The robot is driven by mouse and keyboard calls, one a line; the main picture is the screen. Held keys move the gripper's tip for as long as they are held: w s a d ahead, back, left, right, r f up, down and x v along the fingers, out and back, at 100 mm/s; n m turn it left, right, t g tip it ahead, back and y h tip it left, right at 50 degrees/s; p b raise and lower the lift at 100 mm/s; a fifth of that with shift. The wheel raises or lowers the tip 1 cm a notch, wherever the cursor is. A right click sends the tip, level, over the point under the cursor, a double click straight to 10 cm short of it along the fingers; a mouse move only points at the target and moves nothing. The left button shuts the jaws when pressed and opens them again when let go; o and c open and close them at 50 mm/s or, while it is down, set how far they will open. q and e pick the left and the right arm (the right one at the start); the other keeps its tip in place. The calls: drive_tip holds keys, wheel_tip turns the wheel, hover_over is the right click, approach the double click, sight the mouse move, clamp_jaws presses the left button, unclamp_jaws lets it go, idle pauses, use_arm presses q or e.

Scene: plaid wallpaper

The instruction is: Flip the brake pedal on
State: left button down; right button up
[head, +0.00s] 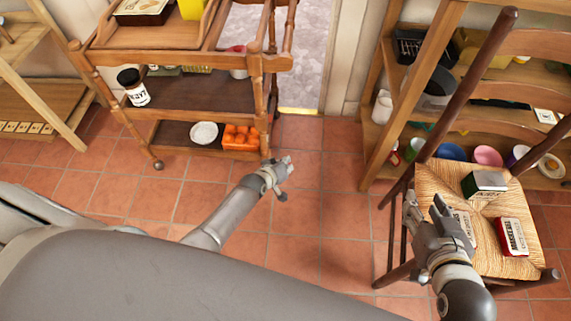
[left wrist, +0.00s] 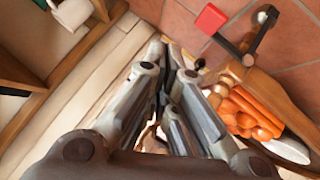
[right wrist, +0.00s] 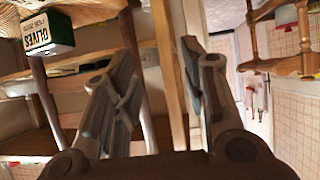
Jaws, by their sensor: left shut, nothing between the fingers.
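The brake pedal (left wrist: 210,18) is a small red block on a black lever beside a caster of the wooden cart, near the top of the left wrist view. I cannot make it out in the head view. The wooden cart (head: 268,63) stands at the back left. My left gripper (head: 287,162) is shut and empty, low over the floor by the cart's near right leg. In the left wrist view its fingers (left wrist: 167,48) are together, apart from the pedal. My right gripper (head: 424,203) is open and empty by the chair; its spread fingers also show in the right wrist view (right wrist: 160,40).
A chair with a woven seat (head: 455,178) holds a green tin (head: 484,184) and a red box (head: 511,237). A wooden shelf (head: 376,150) stands at the right. Orange items (head: 240,137) and a white bowl (head: 204,133) sit on the cart's bottom shelf. The tiled floor between cart and chair is clear.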

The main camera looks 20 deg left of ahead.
use_arm(q)
drive_tip(key=shift+s+d+r+p, duration=0.2)
drive_tip(key=shift+s+r+p, duration=0.4)
drive_tip(key=shift+s+r, duration=0.25)
use_arm(e)
drive_tip(key=s+d+f+g+h, duration=0.1)
drive_tip(key=s+d+f+g, duration=0.1)
drive_tip(key=s+f+g, duration=0.1)
drive_tip(key=shift+s+f+g, duration=0.4)
drive_tip(key=shift+s+f, duration=0.4)
drive_tip(key=shift+s, duration=0.45)
